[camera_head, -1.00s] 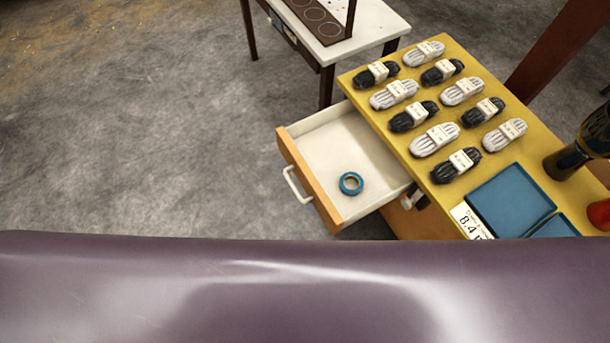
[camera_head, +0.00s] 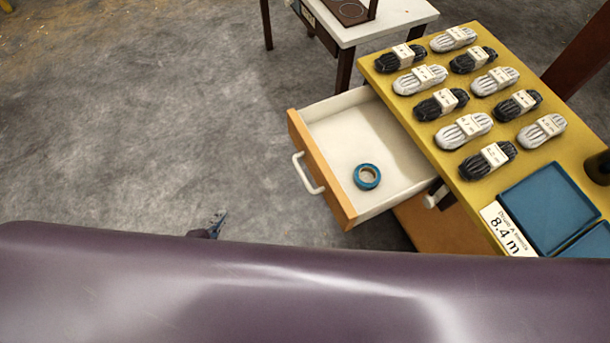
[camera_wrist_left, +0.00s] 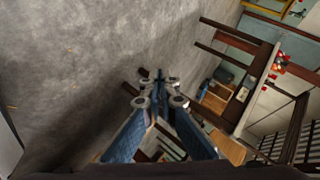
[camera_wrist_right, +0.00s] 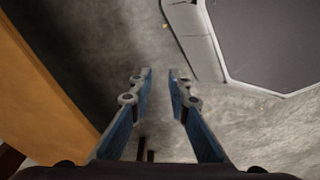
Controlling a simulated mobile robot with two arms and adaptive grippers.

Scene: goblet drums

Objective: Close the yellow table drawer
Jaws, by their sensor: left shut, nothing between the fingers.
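The yellow table (camera_head: 460,175) stands at the right in the head view. Its drawer (camera_head: 350,140) is pulled out to the left, with an orange front (camera_head: 318,170) and a white handle (camera_head: 306,174). A blue tape roll (camera_head: 367,176) lies inside the drawer. My left gripper (camera_head: 217,221) just shows past my purple body, left of and below the handle, apart from the drawer. In the left wrist view it is shut and empty (camera_wrist_left: 159,76). My right gripper shows only in the right wrist view, open and empty (camera_wrist_right: 160,75).
Bundled black and white ropes (camera_head: 465,130), a blue tray (camera_head: 548,208) and a price sign (camera_head: 508,228) lie on the yellow tabletop. A white table (camera_head: 390,22) stands behind. An orange surface (camera_wrist_right: 40,90) is left of my right gripper. The floor left of the drawer is clear.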

